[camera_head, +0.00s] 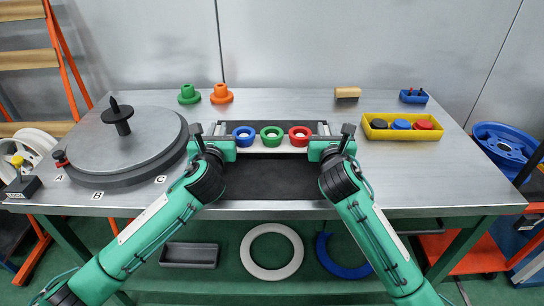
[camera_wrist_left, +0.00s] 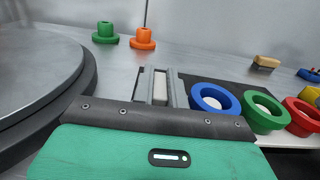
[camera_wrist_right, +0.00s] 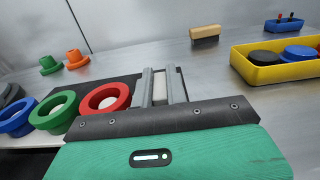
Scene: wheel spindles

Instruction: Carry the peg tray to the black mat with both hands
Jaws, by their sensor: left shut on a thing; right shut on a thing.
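The peg tray (camera_head: 272,151) is a pale narrow bar carrying a blue ring (camera_head: 244,136), a green ring (camera_head: 272,136) and a red ring (camera_head: 300,136) in a row, with white peg tops showing in them. My left gripper (camera_head: 217,129) is shut on the tray's left end, beside the blue ring. My right gripper (camera_head: 323,129) is shut on its right end, beside the red ring. The tray looks level. The black mat (camera_head: 270,182) shows in front of and behind the tray, so the tray is over it; I cannot tell whether they touch.
A large grey disc (camera_head: 120,150) with a black knob lies left of my left gripper. A green flanged part (camera_head: 189,95) and an orange one (camera_head: 222,94) stand behind. A yellow bin (camera_head: 402,127) with several caps, a wooden-topped brush (camera_head: 347,94) and a blue holder (camera_head: 414,97) are at right.

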